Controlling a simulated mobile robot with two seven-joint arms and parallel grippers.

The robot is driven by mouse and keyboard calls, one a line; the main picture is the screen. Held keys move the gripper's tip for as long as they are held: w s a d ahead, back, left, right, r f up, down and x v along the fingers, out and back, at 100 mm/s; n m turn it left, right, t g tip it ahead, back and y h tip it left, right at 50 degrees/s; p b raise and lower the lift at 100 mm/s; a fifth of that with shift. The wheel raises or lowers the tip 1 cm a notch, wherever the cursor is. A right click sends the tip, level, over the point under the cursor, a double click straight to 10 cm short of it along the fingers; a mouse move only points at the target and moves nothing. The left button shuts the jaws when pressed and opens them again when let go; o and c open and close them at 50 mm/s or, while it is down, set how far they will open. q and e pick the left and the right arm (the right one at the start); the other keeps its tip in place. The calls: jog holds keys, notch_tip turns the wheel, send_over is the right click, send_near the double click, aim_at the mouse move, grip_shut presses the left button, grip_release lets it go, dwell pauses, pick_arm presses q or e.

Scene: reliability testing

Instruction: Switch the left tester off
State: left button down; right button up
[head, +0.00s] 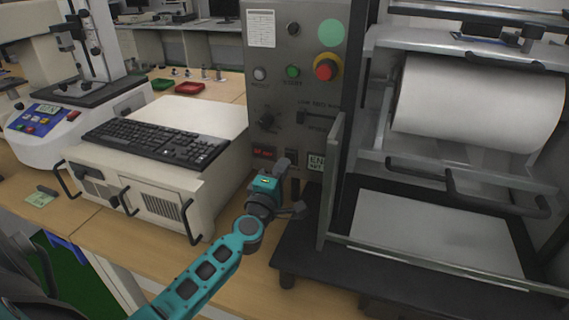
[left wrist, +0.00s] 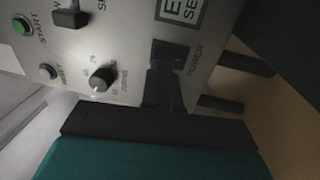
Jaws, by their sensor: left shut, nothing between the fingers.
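The grey control panel (head: 285,85) of the large tester stands in the middle of the head view and fills much of the left wrist view (left wrist: 125,35). A dark power switch (left wrist: 172,49) sits beside the POWER label in the left wrist view; the fingers partly cover it. My left gripper (head: 284,165) is at the lower part of this panel. Its fingers (left wrist: 163,80) are shut and empty, with the tips at the switch; I cannot tell whether they touch it. The switch's position is not clear. My right gripper is not in view.
A white tester (head: 38,128) with a blue panel stands at the far left. A keyboard (head: 155,140) lies on a beige box (head: 150,182) left of my arm. A clear guard (head: 334,185) and a roller (head: 480,102) are right of the panel.

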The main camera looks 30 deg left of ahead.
pick_arm(q)
jog(key=shift+x, duration=1.05)
